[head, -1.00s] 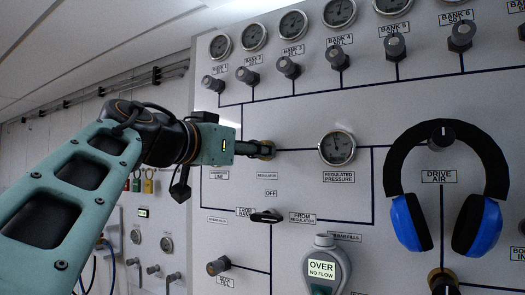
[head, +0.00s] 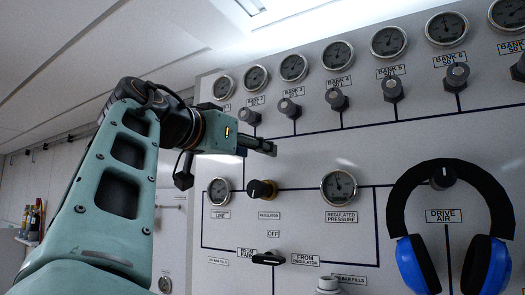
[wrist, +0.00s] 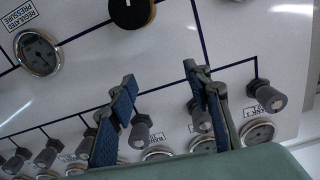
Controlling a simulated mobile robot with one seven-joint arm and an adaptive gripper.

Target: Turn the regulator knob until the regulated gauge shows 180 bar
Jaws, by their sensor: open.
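The regulator knob (head: 262,190) is a black knob with a brass-coloured collar on the panel, above the REGULATOR label. It also shows at the top edge of the wrist view (wrist: 132,12), partly cut off. The regulated pressure gauge (head: 339,187) is to its right; it shows in the wrist view (wrist: 37,52) too, but its reading is too small to tell. My gripper (head: 272,148) is above the knob and apart from it. In the wrist view my gripper's two fingers (wrist: 160,75) are spread with nothing between them.
A row of bank valves (head: 337,99) with gauges above runs across the upper panel, close to my gripper. A selector handle (head: 268,258) is below the knob. Blue and black ear defenders (head: 411,266) hang at the right. Bare panel surrounds the knob.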

